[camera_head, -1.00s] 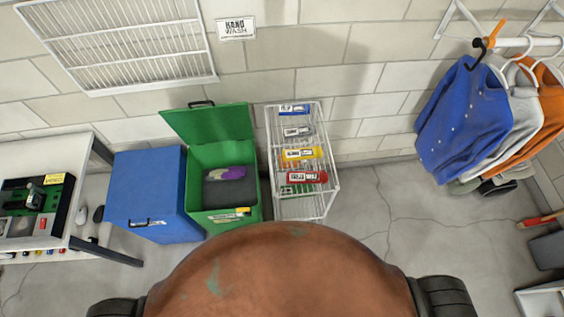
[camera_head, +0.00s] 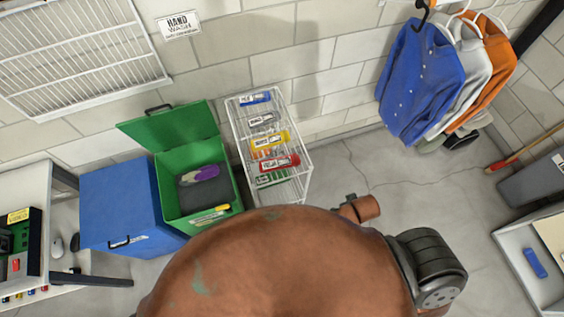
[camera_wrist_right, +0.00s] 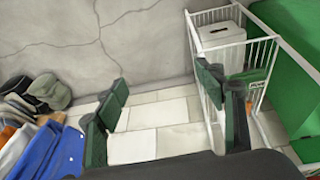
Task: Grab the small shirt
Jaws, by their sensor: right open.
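Several shirts hang from a wall rail at the upper right of the head view: a blue shirt (camera_head: 420,80) in front, a pale grey-white shirt (camera_head: 470,75) behind it and an orange shirt (camera_head: 493,62) at the back. I cannot tell which is the small one. In the right wrist view, part of the blue shirt (camera_wrist_right: 58,150) shows at the lower left, outside the fingers. My right gripper (camera_wrist_right: 166,85) is open and empty, with floor and wall between and beyond its fingers. My left gripper is not in view.
A white tray (camera_head: 508,245) holding a blue item is at right.

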